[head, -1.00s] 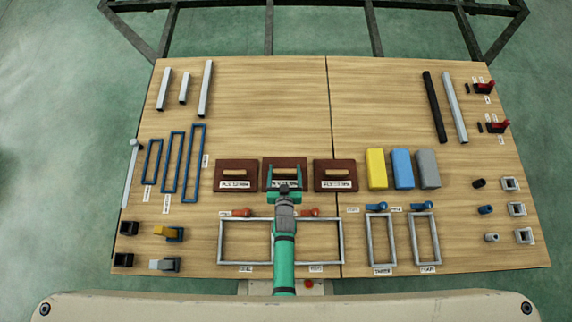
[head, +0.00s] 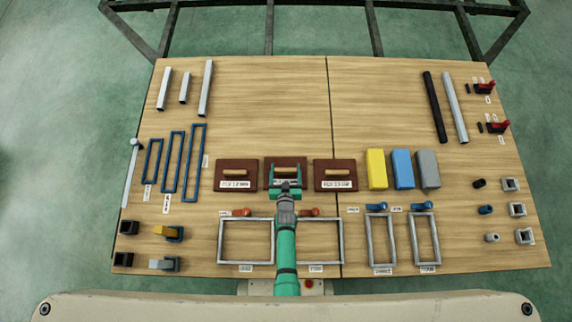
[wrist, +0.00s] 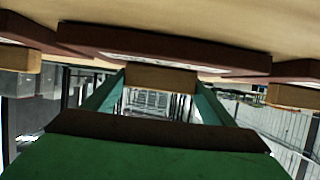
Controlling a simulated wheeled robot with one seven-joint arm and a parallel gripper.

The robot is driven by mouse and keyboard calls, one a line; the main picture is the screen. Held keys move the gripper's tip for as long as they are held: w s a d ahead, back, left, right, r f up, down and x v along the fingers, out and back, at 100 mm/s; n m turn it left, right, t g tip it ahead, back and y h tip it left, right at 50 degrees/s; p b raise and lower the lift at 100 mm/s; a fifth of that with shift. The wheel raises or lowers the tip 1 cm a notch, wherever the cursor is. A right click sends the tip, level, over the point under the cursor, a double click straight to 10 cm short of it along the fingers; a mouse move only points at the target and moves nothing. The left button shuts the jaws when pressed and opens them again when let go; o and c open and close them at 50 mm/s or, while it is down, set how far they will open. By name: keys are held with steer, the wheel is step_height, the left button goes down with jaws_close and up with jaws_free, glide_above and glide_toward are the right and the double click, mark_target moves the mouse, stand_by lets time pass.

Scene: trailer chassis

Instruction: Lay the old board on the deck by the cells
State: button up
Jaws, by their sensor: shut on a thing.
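Three dark red-brown boards with tan handles lie in a row at the middle of the wooden deck (head: 250,90): a left board (head: 226,166), a middle board (head: 286,161) and a right board (head: 345,165). Their labels are too small to read, so I cannot tell which is called old. My gripper (head: 286,171) is over the middle board, shut on its handle, with a green finger at each end. In the wrist view the handle (wrist: 160,80) sits between the fingers, against the middle board (wrist: 165,45). I cannot tell whether this board touches the deck.
Yellow (head: 377,168), blue (head: 402,168) and grey (head: 428,168) blocks stand right of the boards. Several metal frames (head: 220,240) lie nearer me. Blue frames (head: 171,160) and pale tubes (head: 205,88) are at left. The deck's back middle is clear.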

steer(key=o, duration=1.3)
steer(key=shift+d+f, duration=0.1)
steer(key=shift+s, duration=0.1)
steer(key=v, duration=1.2)
steer(key=s+r, duration=0.6)
steer(key=r, duration=0.6)
steer(key=s+r+t, duration=0.1)
steer(key=s+r, duration=0.5)
steer(key=r, duration=0.5)
steer(key=s+r+t, duration=0.1)
steer(key=s+r, duration=0.5)
steer(key=r, duration=0.6)
steer(key=shift+s+r, duration=0.3)
steer(key=shift+s, duration=0.05)
